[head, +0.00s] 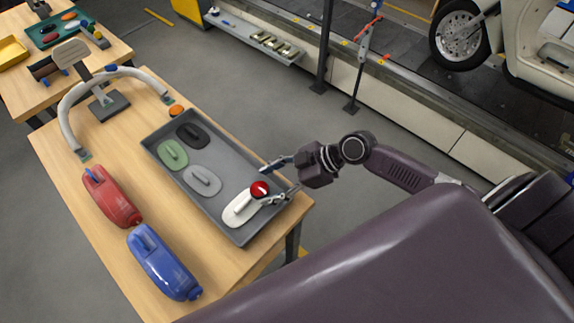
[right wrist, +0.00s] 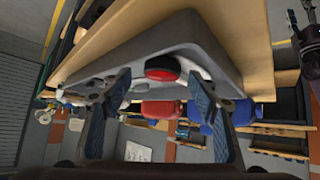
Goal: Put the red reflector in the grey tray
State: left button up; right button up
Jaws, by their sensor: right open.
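The round red reflector (head: 260,188) is inside the outline of the grey tray (head: 215,161), at the upper right end of a white piece. I cannot tell whether it rests on that piece or on the tray floor beside it. My right gripper (head: 263,185) is open, with one finger on each side of the reflector. In the right wrist view, the reflector (right wrist: 162,68) shows between the spread fingers (right wrist: 160,80), with a gap on both sides. My left gripper is not in view.
The tray also holds black (head: 192,135), green (head: 173,154), grey (head: 202,180) and white (head: 240,208) pieces. Red (head: 110,198) and blue (head: 162,264) bottle-like bodies lie in front of it.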

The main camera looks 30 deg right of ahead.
jog(key=b+v, duration=0.1)
jog(key=v, duration=0.8)
jog(key=shift+d+r+b, duration=0.15)
jog(key=shift+r+b, duration=0.1)
jog(key=shift+b, duration=0.15)
jog(key=w+d+f+m+t+h, duration=0.1)
jog(key=d+f+m+h, duration=0.15)
jog(key=d+f, duration=0.5)
jog(key=w+d+f+m+t+h, duration=0.15)
jog(key=d+f+m, duration=0.3)
jog(key=f, duration=0.55)
jog(key=s+d+f+m+g+h, duration=0.1)
jog(key=s+d+f+h, duration=0.15)
jog(key=f, duration=0.45)
jog(key=s+d+f+m+g+h, duration=0.1)
jog(key=s+d+f+m, duration=0.1)
jog(key=s+f, duration=0.3)
jog(key=s+a+f+m+g+h, duration=0.1)
jog(key=s+a+f, duration=0.1)
jog(key=s+f, duration=0.55)
jog(key=s+a+f+g+h, duration=0.1)
jog(key=s+a+f, duration=0.2)
jog(key=s+f, duration=0.5)
jog(key=s+a+f+g, duration=0.2)
jog(key=s+a+f, duration=0.4)
jog(key=s+a, duration=0.4)
jog(key=s, duration=0.2)
jog(key=shift+s+a+f+y, duration=0.25)
jog(key=shift+s+f+y, duration=0.1)
jog(key=shift+s+f, duration=0.05)
